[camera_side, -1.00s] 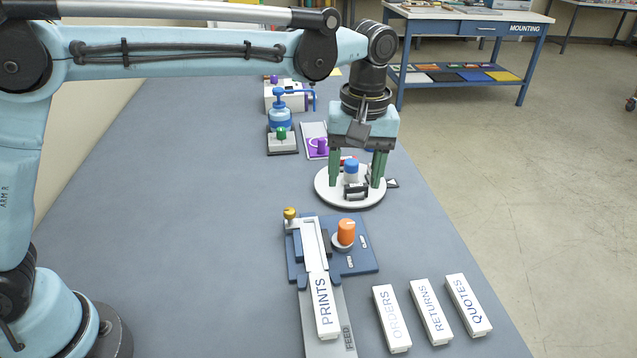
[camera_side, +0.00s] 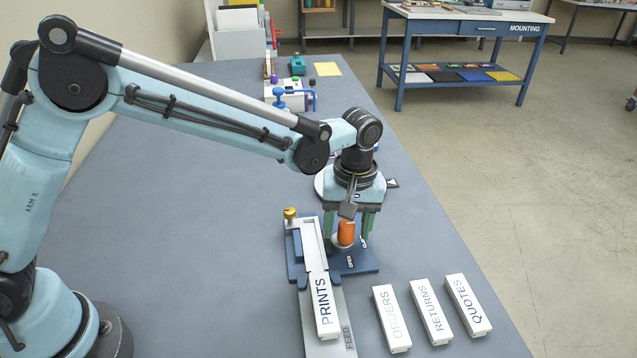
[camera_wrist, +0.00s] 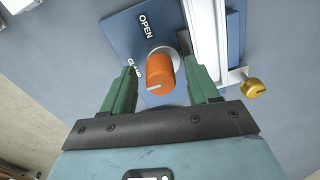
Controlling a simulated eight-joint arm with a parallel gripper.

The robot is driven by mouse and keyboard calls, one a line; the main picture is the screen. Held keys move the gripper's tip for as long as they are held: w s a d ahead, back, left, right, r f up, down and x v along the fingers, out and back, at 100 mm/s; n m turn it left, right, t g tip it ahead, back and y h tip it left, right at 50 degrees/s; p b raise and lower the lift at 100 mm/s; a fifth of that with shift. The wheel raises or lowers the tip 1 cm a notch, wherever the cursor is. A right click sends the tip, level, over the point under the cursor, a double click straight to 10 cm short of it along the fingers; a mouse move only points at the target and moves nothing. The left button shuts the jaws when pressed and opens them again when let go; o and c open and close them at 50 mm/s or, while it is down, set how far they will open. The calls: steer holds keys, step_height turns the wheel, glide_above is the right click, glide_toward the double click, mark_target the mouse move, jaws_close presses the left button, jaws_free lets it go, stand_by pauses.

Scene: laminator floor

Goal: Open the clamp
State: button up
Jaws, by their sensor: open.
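The clamp's orange knob (camera_side: 346,233) stands on a blue base plate (camera_side: 364,261) in the side view. In the wrist view the orange knob (camera_wrist: 160,73) has a pale pointer line, with the words OPEN and CLAMP printed on the plate beside it. My gripper (camera_side: 347,236) is open, with its green fingers on either side of the knob. In the wrist view, gaps show between the knob and my fingers (camera_wrist: 162,90), so I see no grip. A white block labelled PRINTS (camera_side: 323,308) lies in the channel left of the knob.
A brass knob (camera_side: 290,213) stands at the fixture's back left corner. White blocks labelled ORDERS (camera_side: 391,318), RETURNS (camera_side: 431,312) and QUOTES (camera_side: 468,305) lie to the right. A white round turntable (camera_side: 325,183) is behind my gripper. The table's left side is clear.

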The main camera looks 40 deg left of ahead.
steer(key=shift+c, duration=0.4)
steer(key=c, duration=1)
steer(key=shift+o, duration=0.2)
steer(key=shift+m, duration=0.3)
steer(key=m, duration=0.8)
steer(key=shift+m+t, duration=0.3)
steer(key=shift+m, duration=0.1)
steer(key=m, duration=0.4)
steer(key=shift+m, duration=2.2)
